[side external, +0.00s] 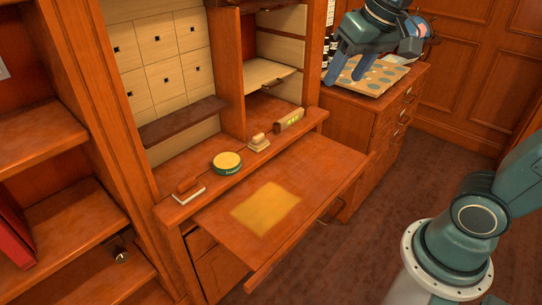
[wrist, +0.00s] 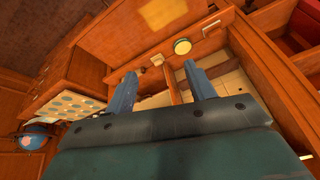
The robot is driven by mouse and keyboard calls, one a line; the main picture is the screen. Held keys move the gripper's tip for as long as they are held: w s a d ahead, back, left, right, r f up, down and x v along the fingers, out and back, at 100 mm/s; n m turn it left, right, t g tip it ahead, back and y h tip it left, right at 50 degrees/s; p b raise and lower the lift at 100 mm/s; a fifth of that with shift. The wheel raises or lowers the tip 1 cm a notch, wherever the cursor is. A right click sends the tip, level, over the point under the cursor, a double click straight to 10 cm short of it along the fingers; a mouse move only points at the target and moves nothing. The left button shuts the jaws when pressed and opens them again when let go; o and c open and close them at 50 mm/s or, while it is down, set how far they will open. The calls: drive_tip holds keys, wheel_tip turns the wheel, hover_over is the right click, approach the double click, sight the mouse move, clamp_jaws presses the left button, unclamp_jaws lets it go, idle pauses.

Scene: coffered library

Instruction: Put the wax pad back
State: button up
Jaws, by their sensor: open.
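On the desk's ledge sit a pad with a reddish-brown handle and pale base (side external: 188,191), a round green tin with a yellow top (side external: 227,162), and a small beige block with a raised grip (side external: 259,142). I cannot tell for sure which handled piece is the wax pad. In the wrist view the tin (wrist: 182,46), the beige block (wrist: 157,60) and the brown-handled pad (wrist: 212,28) also show. My gripper (side external: 349,74) is open and empty, high over the side cabinet, well apart from the ledge. Its two fingers (wrist: 161,72) show in the wrist view.
A long brown box with a yellow-green label (side external: 289,121) lies at the ledge's right. The pulled-out desk board (side external: 310,170) is bare except for a flat yellowish patch (side external: 266,207). A dotted board (side external: 372,76) and dark bottles (side external: 328,45) are on the cabinet. Compartments rise behind the ledge.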

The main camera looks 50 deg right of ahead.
drive_tip(key=s+a+f+n+t, duration=0.1)
drive_tip(key=s+f, duration=0.4)
drive_tip(key=s, duration=0.6)
drive_tip(key=a+n, duration=0.1)
drive_tip(key=n, duration=0.1)
drive_tip(key=shift+n, duration=0.3)
drive_tip(key=shift+f, duration=0.1)
idle(0.4)
